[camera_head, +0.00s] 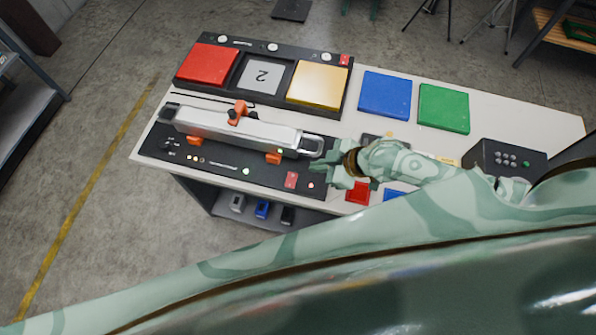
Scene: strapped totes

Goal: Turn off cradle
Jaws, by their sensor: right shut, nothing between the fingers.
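The cradle (232,167) is a dark panel along the front left of the table. A long white bar-shaped unit (225,125) with a grey loop handle at its right end lies on it between orange clamps (237,112). My left gripper is out of view.
A black tray behind holds a red block (208,64), a grey plate marked 2 (262,76) and a yellow block (317,82). Blue (384,95) and green (444,108) pads lie right of it. A dark button box (505,159) stands at the right.

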